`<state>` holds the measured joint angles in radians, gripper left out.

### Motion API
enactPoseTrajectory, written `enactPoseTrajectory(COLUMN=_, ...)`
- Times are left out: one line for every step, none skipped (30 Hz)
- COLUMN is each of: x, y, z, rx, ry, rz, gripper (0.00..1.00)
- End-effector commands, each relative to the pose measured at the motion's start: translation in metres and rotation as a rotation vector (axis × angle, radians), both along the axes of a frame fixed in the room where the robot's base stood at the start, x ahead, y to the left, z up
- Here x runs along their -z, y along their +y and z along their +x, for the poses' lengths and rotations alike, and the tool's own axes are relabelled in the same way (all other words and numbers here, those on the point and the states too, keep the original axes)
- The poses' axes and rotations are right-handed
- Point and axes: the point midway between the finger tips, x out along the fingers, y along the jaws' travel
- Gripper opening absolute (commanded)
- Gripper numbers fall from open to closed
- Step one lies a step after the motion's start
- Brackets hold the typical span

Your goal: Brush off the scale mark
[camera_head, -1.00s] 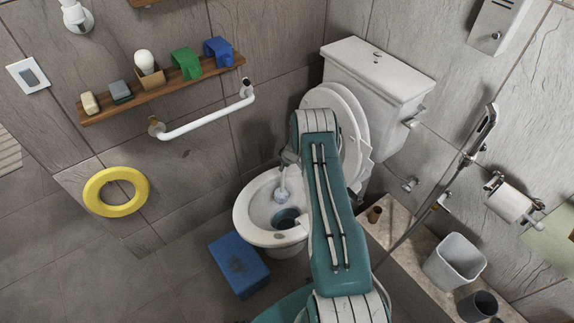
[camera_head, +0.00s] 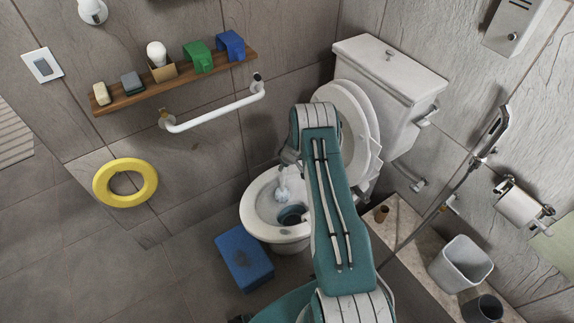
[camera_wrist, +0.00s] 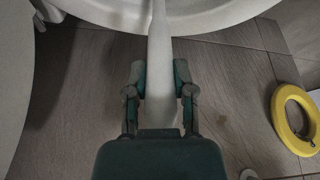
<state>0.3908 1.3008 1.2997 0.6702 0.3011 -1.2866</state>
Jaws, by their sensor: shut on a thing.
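The white toilet (camera_head: 262,228) stands with its lid and seat raised against the tank. My gripper (camera_wrist: 159,88) is shut on the pale handle of a toilet brush (camera_wrist: 160,55). In the head view the gripper is small and partly behind my arm, above the bowl's back left rim. The white brush head (camera_head: 283,188) hangs inside the bowl near its back. Whether it touches the bowl wall I cannot tell. A dark round patch shows low in the bowl, beside my arm. I cannot make out a scale mark clearly.
A blue box (camera_head: 243,258) stands on the floor left of the toilet. A white grab bar (camera_head: 215,112) and a wooden shelf (camera_head: 130,97) are on the wall. A yellow ring (camera_head: 125,182) is at left. A grey bin (camera_head: 460,264) stands on the right ledge.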

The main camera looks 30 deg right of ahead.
Motion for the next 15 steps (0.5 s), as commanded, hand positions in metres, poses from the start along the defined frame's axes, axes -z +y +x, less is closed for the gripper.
enactPoseTrajectory(x=0.0, y=0.001, z=0.0, rx=0.0, ry=-0.001, rz=0.0, gripper=0.0)
enactPoseTrajectory(x=0.0, y=0.001, z=0.0, rx=0.0, ry=-0.001, rz=0.0, gripper=0.0)
enactPoseTrajectory(x=0.0, y=0.003, z=0.0, rx=0.0, ry=-0.001, rz=0.0, gripper=0.0)
enactPoseTrajectory(x=0.0, y=0.004, z=0.0, rx=0.0, ry=0.0, rz=0.0, gripper=0.0)
enactPoseTrajectory(x=0.0, y=0.006, z=0.0, rx=-0.001, ry=0.0, rz=0.001, gripper=0.0)
enactPoseTrajectory(x=0.0, y=0.008, z=0.0, rx=-0.001, ry=0.0, rz=0.001, gripper=0.0)
enactPoseTrajectory(x=0.0, y=0.01, z=0.0, rx=-0.001, ry=0.0, rz=0.0, gripper=0.0)
enactPoseTrajectory(x=0.0, y=0.012, z=0.0, rx=-0.002, ry=0.0, rz=-0.001, gripper=0.0)
enactPoseTrajectory(x=0.0, y=0.014, z=0.0, rx=-0.002, ry=-0.001, rz=0.0, gripper=0.0)
enactPoseTrajectory(x=0.0, y=0.016, z=0.0, rx=-0.002, ry=-0.001, rz=0.0, gripper=0.0)
enactPoseTrajectory(x=0.0, y=0.017, z=0.0, rx=-0.002, ry=-0.001, rz=0.0, gripper=0.0)
enactPoseTrajectory(x=0.0, y=0.018, z=0.0, rx=-0.001, ry=-0.001, rz=-0.001, gripper=0.0)
enactPoseTrajectory(x=0.001, y=0.018, z=0.0, rx=-0.001, ry=-0.001, rz=-0.001, gripper=0.0)
enactPoseTrajectory(x=0.001, y=0.018, z=0.0, rx=0.0, ry=-0.001, rz=-0.001, gripper=0.0)
enactPoseTrajectory(x=0.001, y=0.017, z=0.0, rx=0.0, ry=-0.001, rz=-0.001, gripper=0.0)
